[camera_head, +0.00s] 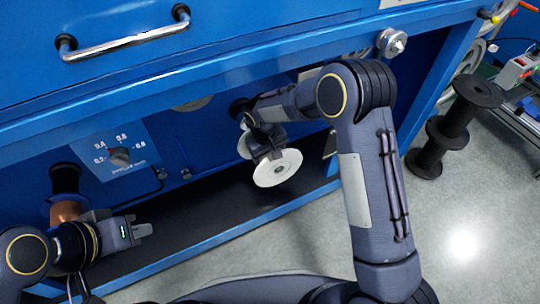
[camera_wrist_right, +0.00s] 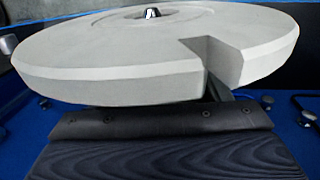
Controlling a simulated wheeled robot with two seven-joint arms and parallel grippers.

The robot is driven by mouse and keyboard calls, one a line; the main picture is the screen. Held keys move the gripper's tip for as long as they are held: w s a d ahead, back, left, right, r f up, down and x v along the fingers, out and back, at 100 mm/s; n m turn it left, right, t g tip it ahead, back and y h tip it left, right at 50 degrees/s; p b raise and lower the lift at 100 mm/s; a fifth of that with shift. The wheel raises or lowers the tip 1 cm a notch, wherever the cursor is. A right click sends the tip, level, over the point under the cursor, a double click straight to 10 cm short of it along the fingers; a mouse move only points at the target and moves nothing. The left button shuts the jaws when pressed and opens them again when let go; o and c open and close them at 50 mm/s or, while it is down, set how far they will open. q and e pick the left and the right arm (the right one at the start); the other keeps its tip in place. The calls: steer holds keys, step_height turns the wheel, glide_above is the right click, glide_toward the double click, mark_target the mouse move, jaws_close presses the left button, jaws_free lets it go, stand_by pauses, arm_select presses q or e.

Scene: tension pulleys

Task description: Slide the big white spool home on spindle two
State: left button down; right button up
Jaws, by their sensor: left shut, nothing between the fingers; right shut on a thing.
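The big white spool (camera_head: 278,168) is in the recess of the blue machine, its pale round flange facing outward. A second pale edge (camera_head: 243,146) shows behind my right gripper. My right gripper (camera_head: 266,148) is shut on the spool, near its front flange. In the right wrist view the spool's flange (camera_wrist_right: 120,65) fills the top, with a notch in its rim above the dark gripper. A shiny metal tip (camera_wrist_right: 153,13) shows at the hub's centre; the spindle's number and the spool's depth on it cannot be told. My left gripper (camera_head: 142,230) is shut and empty.
A black and copper spool (camera_head: 65,178) is at the left of the recess. A dial panel (camera_head: 120,155) is beside it. Black spools (camera_head: 450,130) stand on the floor at right. A blue ledge (camera_head: 240,232) runs along the front below.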

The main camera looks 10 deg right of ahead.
steer(key=shift+w+a, duration=0.1)
steer(key=shift+w, duration=0.1)
steer(key=shift+w+a, duration=0.25)
steer(key=shift+w, duration=0.35)
steer(key=shift+w+a, duration=0.2)
steer(key=shift+w, duration=0.4)
steer(key=shift+w+p, duration=0.2)
steer(key=shift+p, duration=0.15)
stand_by(0.4)
steer(key=shift+w+a, duration=0.25)
steer(key=shift+w, duration=0.35)
steer(key=shift+w+a, duration=0.25)
steer(key=shift+w, duration=0.35)
steer(key=shift+w, duration=0.2)
stand_by(0.4)
steer(key=shift+w+a, duration=0.35)
steer(key=shift+w, duration=0.5)
steer(key=shift+w+r, duration=0.1)
steer(key=o, duration=1.3)
